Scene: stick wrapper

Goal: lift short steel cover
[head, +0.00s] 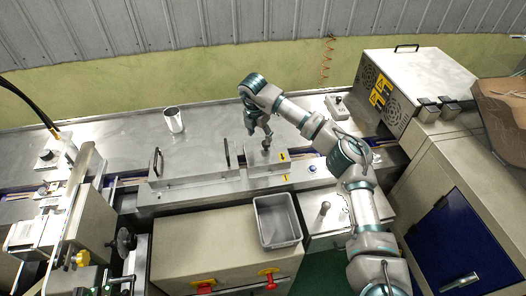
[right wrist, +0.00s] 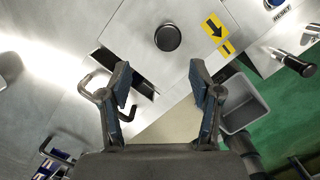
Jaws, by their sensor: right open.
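The short steel cover (head: 268,158) lies flat on the machine bench, right of a longer steel cover. It carries a yellow arrow sticker. In the right wrist view the short steel cover (right wrist: 200,75) fills the upper middle, with a round black knob (right wrist: 168,38) on top. My right gripper (head: 262,135) is above the cover, close to the knob. In the right wrist view my right gripper (right wrist: 160,75) has its fingers spread, with nothing between them; the knob lies just beyond the fingertips. I cannot tell the exact height gap. My left gripper is not in view.
The longer cover (head: 190,160) with two black upright handles is left of the short one. A grey bin (head: 278,222) stands in front. A steel cup (head: 174,120) is at the back. A vented box (head: 415,80) with warning stickers stands right.

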